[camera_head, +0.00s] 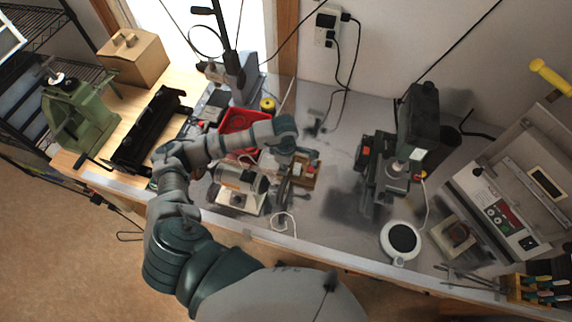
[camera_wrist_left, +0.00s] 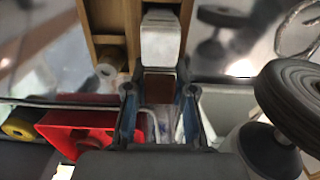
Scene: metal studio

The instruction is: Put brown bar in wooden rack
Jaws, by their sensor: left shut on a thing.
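The wooden rack (camera_head: 306,180) sits on the grey bench in the head view, just right of my left gripper (camera_head: 287,181). In the left wrist view the rack (camera_wrist_left: 88,18) is at the top, with wooden walls and compartments. My left gripper (camera_wrist_left: 158,112) is shut on the brown bar (camera_wrist_left: 159,86), which shows as a small reddish-brown face between the fingers. A pale grey block (camera_wrist_left: 160,42) shows directly beyond the bar, between the rack's walls. I cannot tell whether the bar touches the rack. My right gripper is in neither view.
A red bin (camera_head: 236,120) stands behind my left forearm. A grinder-like machine (camera_head: 238,186) is close left of the gripper. A drill press (camera_head: 412,130) stands to the right, with a round white-rimmed dish (camera_head: 402,238) nearer the front edge. The bench between rack and press is mostly clear.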

